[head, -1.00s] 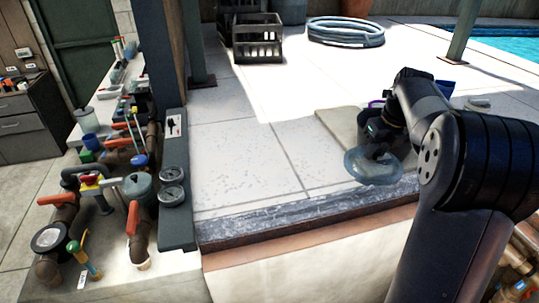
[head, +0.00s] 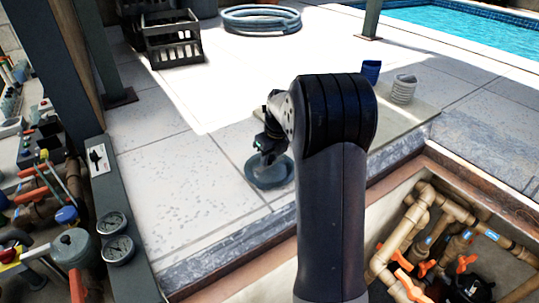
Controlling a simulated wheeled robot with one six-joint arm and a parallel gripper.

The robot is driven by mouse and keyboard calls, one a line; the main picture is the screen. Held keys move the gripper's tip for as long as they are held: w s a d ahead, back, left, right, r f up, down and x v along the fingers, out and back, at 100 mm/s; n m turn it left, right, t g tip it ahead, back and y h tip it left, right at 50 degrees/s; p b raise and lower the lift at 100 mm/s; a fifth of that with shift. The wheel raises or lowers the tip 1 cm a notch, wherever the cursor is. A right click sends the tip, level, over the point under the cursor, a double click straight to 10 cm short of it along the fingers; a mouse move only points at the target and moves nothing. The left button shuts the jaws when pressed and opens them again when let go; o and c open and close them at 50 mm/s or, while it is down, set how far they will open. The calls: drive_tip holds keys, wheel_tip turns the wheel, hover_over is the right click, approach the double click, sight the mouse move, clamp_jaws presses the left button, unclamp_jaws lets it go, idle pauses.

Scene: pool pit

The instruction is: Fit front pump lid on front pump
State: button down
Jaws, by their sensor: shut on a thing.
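My gripper (head: 268,155) is shut on the front pump lid (head: 267,174), a round, greyish, see-through disc. It holds the lid above the pale paving, near the pit's stone edge, left of my arm. The fingertips are small and dark, so their exact hold on the lid is hard to see. In the pit at the lower right, a dark fitting (head: 481,290) shows partly at the picture's bottom edge; I cannot tell whether it is the front pump.
The pit holds brown pipes (head: 412,226) and orange-handled valves (head: 468,263). A blue cup (head: 371,71) and a grey ribbed part (head: 403,89) stand on a slab behind my arm. Gauges (head: 118,250) and pipework line the left. Crates (head: 172,40) and a coiled hose (head: 262,19) lie behind.

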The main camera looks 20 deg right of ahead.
sight(276, 169)
drive_tip(key=shift+f, duration=0.15)
drive_tip(key=c, duration=1.2)
unclamp_jaws()
drive_tip(key=shift+o, duration=0.2)
drive_tip(key=a+b+v, duration=0.1)
drive_tip(key=v, duration=1.1)
drive_tip(key=shift+d, duration=0.5)
